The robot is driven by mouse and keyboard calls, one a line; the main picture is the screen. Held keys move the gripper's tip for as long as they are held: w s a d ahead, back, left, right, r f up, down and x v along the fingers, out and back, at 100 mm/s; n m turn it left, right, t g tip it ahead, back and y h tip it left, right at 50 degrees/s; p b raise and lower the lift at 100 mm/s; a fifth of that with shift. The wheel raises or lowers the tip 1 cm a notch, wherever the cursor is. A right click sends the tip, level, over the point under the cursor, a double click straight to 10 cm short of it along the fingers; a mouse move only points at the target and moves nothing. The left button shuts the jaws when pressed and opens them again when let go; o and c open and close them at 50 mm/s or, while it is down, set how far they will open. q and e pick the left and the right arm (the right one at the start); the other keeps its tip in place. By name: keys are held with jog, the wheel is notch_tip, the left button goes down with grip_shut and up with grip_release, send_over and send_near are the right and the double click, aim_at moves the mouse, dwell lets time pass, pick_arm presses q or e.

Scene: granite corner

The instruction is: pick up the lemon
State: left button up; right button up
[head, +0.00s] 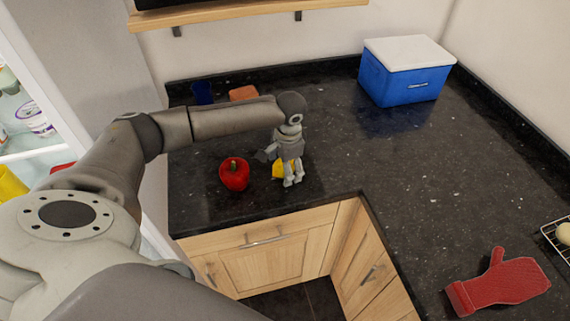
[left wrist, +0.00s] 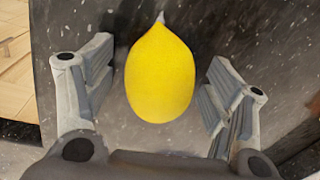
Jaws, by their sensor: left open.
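The yellow lemon (left wrist: 160,75) lies between the two open fingers of my left gripper (left wrist: 158,90) in the left wrist view, with a visible gap on each side. In the head view the lemon (head: 279,170) is on the dark granite counter, partly hidden behind my left gripper (head: 290,181), which points down at it. A red bell pepper (head: 234,175) stands just left of the lemon in the head view. My right gripper is not in view.
On the granite counter (head: 330,150) are a blue cooler (head: 404,82) with a white lid at the back, a red oven mitt (head: 500,284) at front right and a wire rack (head: 557,238). An orange-brown block (head: 243,92) and a dark blue item (head: 203,92) stand behind my arm.

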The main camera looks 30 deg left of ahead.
pick_arm(q)
jog(key=c, duration=1.2)
